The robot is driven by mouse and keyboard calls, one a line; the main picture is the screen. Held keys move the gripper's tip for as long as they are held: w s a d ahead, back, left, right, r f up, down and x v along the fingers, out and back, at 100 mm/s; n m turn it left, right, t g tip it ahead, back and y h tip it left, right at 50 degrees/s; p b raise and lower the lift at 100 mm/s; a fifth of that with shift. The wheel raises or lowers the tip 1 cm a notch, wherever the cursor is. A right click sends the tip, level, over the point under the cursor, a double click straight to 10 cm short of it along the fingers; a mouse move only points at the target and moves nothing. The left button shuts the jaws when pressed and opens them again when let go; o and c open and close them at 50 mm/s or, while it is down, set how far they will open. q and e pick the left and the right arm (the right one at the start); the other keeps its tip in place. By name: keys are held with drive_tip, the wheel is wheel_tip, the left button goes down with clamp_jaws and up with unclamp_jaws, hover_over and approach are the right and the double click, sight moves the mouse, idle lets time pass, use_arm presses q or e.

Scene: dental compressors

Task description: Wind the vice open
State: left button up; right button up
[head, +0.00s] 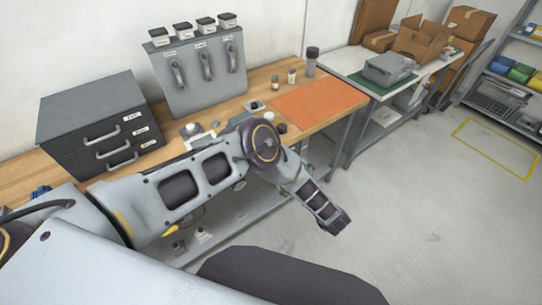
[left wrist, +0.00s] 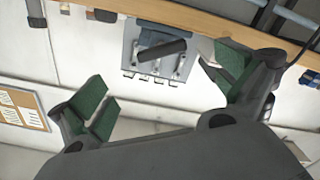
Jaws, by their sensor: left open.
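My left gripper (left wrist: 160,78) shows in the left wrist view with its two green-padded fingers wide apart and nothing between them. That view is upside down, with the bench edge along the top. A dark bar (left wrist: 163,50) with a blue part beside it shows beyond the fingers, in front of the grey panel; I cannot tell whether it belongs to the vice. In the head view a small blue thing (head: 40,191) shows at the left of the bench, partly behind my left arm. No vice can be made out clearly. The right gripper is not in view.
The wooden bench (head: 262,75) carries a dark drawer cabinet (head: 92,105), a grey panel with handles (head: 218,92) and an orange mat (head: 318,100). My left arm hides part of the bench front. A second table (head: 345,65) stands beyond; open floor (head: 430,200) lies at right.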

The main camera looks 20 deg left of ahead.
use_arm(q)
drive_tip(key=shift+b+x, duration=2.15)
drive_tip(key=shift+x, duration=3.4)
drive_tip(key=shift+a, duration=0.25)
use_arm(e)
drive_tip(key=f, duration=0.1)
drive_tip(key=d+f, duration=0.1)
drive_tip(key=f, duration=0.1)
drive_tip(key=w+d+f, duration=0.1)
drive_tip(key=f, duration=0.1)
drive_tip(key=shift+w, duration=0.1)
use_arm(q)
drive_tip(key=shift+w+a, duration=0.1)
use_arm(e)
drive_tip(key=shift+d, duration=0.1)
use_arm(q)
drive_tip(key=c, duration=1)
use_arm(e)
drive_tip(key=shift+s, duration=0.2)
